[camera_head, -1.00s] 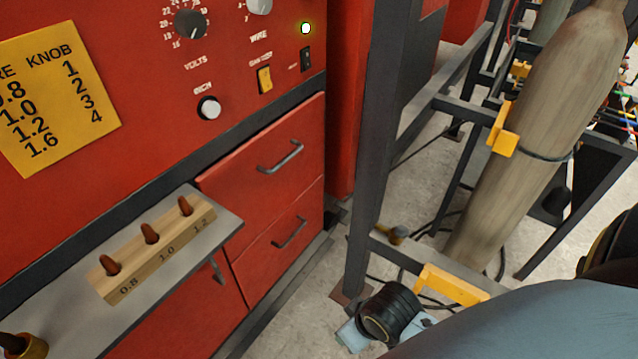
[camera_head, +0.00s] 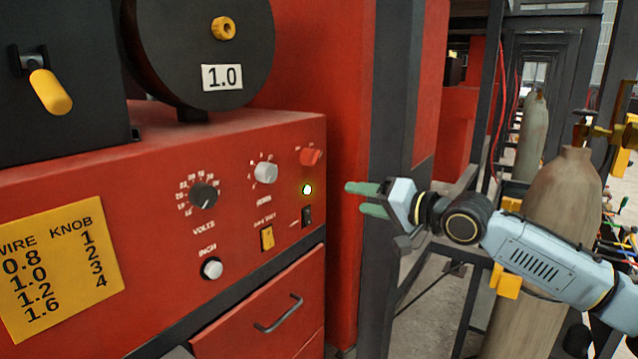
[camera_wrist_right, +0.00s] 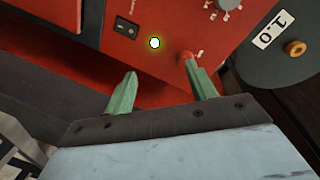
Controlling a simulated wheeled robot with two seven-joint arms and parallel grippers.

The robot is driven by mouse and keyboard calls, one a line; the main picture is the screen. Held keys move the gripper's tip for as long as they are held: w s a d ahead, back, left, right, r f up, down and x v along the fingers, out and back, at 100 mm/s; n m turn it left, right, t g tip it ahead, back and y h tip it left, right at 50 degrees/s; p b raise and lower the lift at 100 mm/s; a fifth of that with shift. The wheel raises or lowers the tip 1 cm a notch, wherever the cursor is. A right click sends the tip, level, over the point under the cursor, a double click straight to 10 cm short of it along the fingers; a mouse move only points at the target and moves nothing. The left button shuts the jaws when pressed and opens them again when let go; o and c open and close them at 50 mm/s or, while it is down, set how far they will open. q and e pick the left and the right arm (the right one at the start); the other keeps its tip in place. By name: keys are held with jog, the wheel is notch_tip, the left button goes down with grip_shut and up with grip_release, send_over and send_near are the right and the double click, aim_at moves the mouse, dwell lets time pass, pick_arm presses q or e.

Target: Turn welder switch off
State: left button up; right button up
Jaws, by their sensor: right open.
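The red welder panel (camera_head: 150,190) fills the left of the head view. At its right end are a red rotary switch (camera_head: 311,157), a glowing yellow-white lamp (camera_head: 307,189) below it and a small black rocker switch (camera_head: 307,215). My right gripper (camera_head: 355,198) is open and empty, with green fingers pointing left, just right of the panel. In the right wrist view my right gripper (camera_wrist_right: 160,68) has its fingers apart. There the red switch (camera_wrist_right: 186,55) is close by the right fingertip; contact cannot be told. The lamp (camera_wrist_right: 154,42) and rocker (camera_wrist_right: 126,27) also show. My left gripper is out of view.
A dark upright post (camera_head: 392,130) stands behind my right gripper. A gas cylinder (camera_head: 560,200) stands at the right, behind my arm. The panel also holds a volts knob (camera_head: 204,195), a grey knob (camera_head: 265,173) and a yellow switch (camera_head: 267,238). A black spool (camera_head: 170,50) sits above.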

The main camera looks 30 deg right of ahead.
aim_at(318, 158)
notch_tip(318, 158, up, 5)
jog(key=d+t, duration=0.1)
jog(key=shift+m, duration=0.4)
jog(key=p+x, duration=0.1)
jog(key=x, duration=0.3)
jog(key=p+x, duration=0.2)
jog(key=x, duration=0.2)
jog(key=r+p+x, duration=0.1)
jog(key=x, duration=0.3)
jog(key=shift+w+d+p, duration=0.15)
jog(key=shift+w+p, duration=0.05)
jog(key=shift+p, duration=0.2)
jog(key=shift+w+a, duration=0.2)
jog(key=shift+w, duration=0.45)
jog(key=shift+c, duration=0.3)
jog(key=c, duration=0.9)
